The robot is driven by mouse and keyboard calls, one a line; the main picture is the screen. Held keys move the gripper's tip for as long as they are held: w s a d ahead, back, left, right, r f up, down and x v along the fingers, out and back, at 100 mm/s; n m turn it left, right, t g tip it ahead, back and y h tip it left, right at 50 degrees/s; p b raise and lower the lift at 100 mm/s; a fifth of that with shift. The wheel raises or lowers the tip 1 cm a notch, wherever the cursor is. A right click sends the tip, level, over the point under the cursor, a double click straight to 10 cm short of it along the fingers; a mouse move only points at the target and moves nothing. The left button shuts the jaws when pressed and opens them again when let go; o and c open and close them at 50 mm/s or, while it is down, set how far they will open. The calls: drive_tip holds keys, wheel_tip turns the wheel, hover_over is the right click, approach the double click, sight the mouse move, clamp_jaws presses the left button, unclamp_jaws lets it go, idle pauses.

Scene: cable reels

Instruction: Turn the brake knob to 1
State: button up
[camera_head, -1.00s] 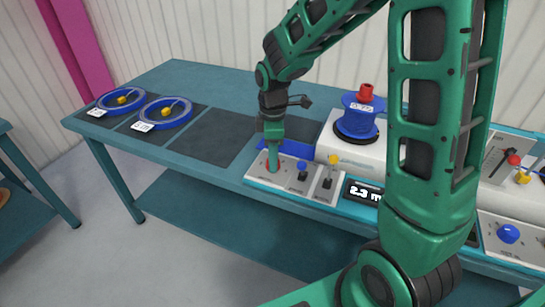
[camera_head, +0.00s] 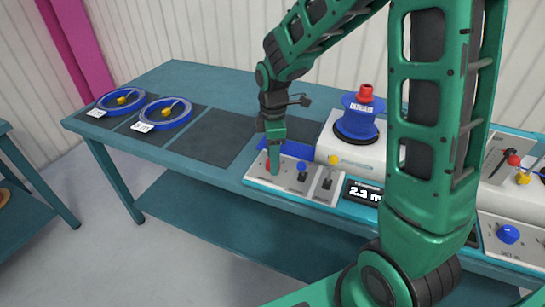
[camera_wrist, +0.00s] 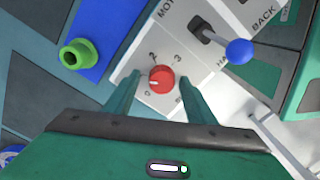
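The red knob (camera_wrist: 161,79) sits on a white panel (camera_wrist: 150,105) in the wrist view. The numbers 2, 3 and 0 show around it; the 1 is not visible, and the left finger covers part of the panel there. The knob's white mark points left and slightly down, between the 0 and the left finger. My gripper (camera_wrist: 158,80) is open, with one finger on each side of the knob and gaps visible between. In the head view my gripper (camera_head: 275,165) points down onto the left control panel (camera_head: 262,180) and hides the knob.
A blue-tipped lever (camera_wrist: 238,51) stands close to the right of the knob. A green hollow cylinder (camera_wrist: 76,54) lies to the left. In the head view, a yellow-tipped lever (camera_head: 333,160), a display (camera_head: 364,193) and a machine with a blue reel (camera_head: 357,122) stand to the right.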

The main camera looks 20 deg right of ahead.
drive_tip(key=shift+r, duration=0.1)
wheel_tip(320, 180, up, 10)
drive_tip(key=shift+r, duration=0.25)
idle(0.6)
drive_tip(key=s+d+r+m, duration=0.2)
drive_tip(key=s+d+m, duration=0.8)
drive_tip(key=s+d, duration=0.15)
drive_tip(key=s+d+f+m, duration=0.1)
drive_tip(key=s+d+m, duration=0.1)
drive_tip(key=s+m, duration=0.3)
drive_tip(key=s+d+f+m, duration=0.1)
drive_tip(key=s+d+m, duration=0.2)
drive_tip(key=s+m, duration=0.3)
drive_tip(key=s, duration=0.4)
drive_tip(key=shift+s+d+f, duration=0.15)
drive_tip(key=shift+d, duration=0.2)
drive_tip(key=shift+w+f, duration=0.25)
drive_tip(key=shift+w, duration=0.35)
